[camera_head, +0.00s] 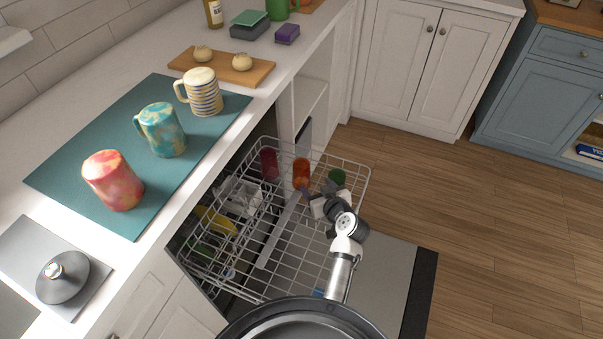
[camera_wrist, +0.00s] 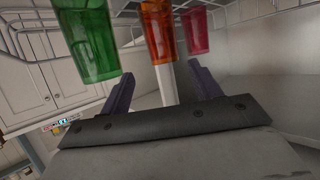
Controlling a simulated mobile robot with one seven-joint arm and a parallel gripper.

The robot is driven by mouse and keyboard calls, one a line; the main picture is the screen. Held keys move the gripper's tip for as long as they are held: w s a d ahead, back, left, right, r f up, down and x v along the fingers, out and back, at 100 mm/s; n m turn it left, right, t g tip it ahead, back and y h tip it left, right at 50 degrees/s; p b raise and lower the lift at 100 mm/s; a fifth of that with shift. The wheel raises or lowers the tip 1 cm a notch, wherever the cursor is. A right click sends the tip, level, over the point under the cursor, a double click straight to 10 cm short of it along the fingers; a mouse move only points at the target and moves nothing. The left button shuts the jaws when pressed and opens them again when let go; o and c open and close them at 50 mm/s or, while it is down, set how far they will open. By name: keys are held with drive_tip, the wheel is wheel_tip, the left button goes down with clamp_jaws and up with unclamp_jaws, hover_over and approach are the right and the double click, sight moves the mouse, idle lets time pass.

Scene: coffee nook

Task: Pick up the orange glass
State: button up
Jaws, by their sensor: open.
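The orange glass (camera_head: 301,174) stands in the upper dishwasher rack (camera_head: 362,178), between a red glass (camera_head: 269,163) and a green glass (camera_head: 337,177). My gripper (camera_head: 308,196) is just on the near side of the orange glass in the head view. In the wrist view the orange glass (camera_wrist: 160,30) is straight ahead, beyond the gap between my two open, empty fingers (camera_wrist: 164,84). There the green glass (camera_wrist: 88,45) is at the left and the red glass (camera_wrist: 195,30) at the right. I cannot tell the exact distance to the orange glass.
White bowls or cups (camera_head: 238,197) and yellow and green items sit in the rack's left part. The counter on the left holds a teal mat (camera_head: 118,128) with several mugs and a wooden board (camera_head: 254,76). The floor at right is clear.

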sight(305, 172)
drive_tip(key=b+x, duration=0.1)
drive_tip(key=x, duration=0.4)
drive_tip(key=shift+a+r+b+x, duration=0.15)
drive_tip(key=shift+b+x, duration=0.05)
drive_tip(key=shift+x, duration=1.3)
drive_tip(key=shift+a+r+b+x, duration=0.15)
drive_tip(key=shift+x, duration=1.35)
drive_tip(key=shift+r, duration=0.1)
drive_tip(key=c, duration=0.9)
drive_tip(key=shift+r, duration=0.1)
